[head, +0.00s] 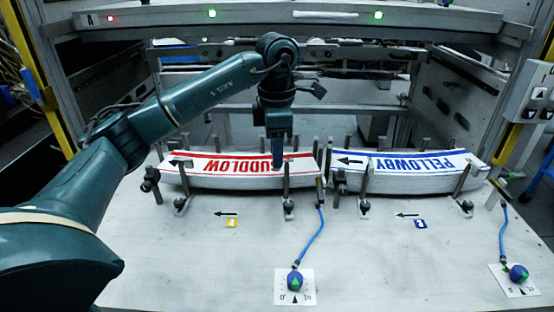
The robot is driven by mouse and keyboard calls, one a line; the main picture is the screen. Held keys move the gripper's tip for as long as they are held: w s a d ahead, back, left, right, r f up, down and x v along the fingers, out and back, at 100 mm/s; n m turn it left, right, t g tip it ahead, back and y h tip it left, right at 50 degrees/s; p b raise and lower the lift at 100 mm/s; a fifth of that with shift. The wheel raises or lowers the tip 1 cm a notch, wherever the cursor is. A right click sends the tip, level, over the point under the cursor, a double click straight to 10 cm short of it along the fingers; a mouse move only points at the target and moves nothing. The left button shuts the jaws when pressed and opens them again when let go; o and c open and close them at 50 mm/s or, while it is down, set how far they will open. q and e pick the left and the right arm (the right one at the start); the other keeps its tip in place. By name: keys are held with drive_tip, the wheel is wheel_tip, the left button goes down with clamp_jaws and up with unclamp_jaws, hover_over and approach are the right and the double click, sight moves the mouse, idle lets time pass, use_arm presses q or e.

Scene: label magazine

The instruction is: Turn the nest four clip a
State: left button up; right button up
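Two nests of upright posts hold label stacks on the pale table. The left stack (215,172) reads LUDLOW in red, and the right stack (400,170) reads PELLOWBY in blue; both words appear upside down. Dark clips with round knobs stand along the front, including ones at the left nest (182,206), (289,211) and at the right nest (335,206), (467,207). I cannot read a nest number. My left gripper (276,160) points down at the red stack's lettering, over its right half. Its fingers overlap, so their opening and any contact are unclear. My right gripper is out of view.
Blue-green knobs on white dial cards (295,281) and (517,273) sit at the front, with blue hoses. A shelf beam (300,17) with lights spans above. The front table is mostly clear.

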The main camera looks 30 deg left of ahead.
use_arm(q)
drive_tip(key=shift+f, duration=0.85)
drive_tip(key=shift+c, duration=0.3)
clamp_jaws()
